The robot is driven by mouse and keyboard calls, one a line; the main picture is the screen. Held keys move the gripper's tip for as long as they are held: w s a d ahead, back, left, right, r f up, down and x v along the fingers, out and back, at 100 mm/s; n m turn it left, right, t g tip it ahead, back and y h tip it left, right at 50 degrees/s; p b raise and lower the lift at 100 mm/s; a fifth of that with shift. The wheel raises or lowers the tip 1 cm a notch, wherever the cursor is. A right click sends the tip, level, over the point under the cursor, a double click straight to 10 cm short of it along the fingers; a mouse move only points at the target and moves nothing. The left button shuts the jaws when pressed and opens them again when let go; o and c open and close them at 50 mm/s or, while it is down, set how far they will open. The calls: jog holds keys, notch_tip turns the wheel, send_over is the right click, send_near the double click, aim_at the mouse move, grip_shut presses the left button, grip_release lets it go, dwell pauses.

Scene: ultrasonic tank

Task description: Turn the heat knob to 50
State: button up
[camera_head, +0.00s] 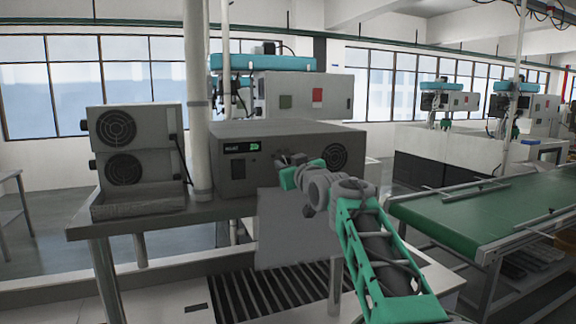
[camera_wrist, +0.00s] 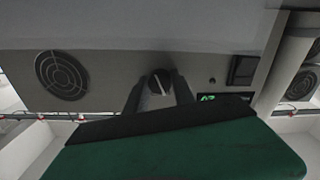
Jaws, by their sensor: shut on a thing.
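The heat knob (camera_wrist: 160,81) is a small dark round knob on the grey front panel of the ultrasonic tank unit (camera_head: 235,142). In the wrist view, my gripper (camera_wrist: 158,88) has a finger on each side of the knob and is shut on it. A pale mark shows on the knob, but its setting cannot be read. Near the knob a small display (camera_wrist: 208,98) shows green digits too small to read surely. In the head view, my gripper (camera_head: 281,160) is at the unit's front face and hides the knob.
A round fan grille (camera_wrist: 61,75) and a dark switch (camera_wrist: 243,69) flank the knob on the panel. The unit stands on a metal table (camera_head: 230,207) beside a white pole (camera_head: 198,100). A box with two fans (camera_head: 135,145) stands left; a green conveyor (camera_head: 490,205) lies right.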

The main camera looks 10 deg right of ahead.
jog(key=shift+m, duration=0.3)
grip_shut()
jog(key=shift+m+b, duration=0.55)
jog(key=shift+m, duration=0.65)
jog(key=m, duration=0.4)
jog(key=shift+m, duration=0.3)
jog(key=o, duration=1.1)
grip_release()
jog(key=s+d+b, duration=0.1)
jog(key=s+b, duration=0.3)
jog(key=s, duration=0.3)
jog(key=shift+s+d, duration=0.2)
jog(key=shift+s, duration=0.15)
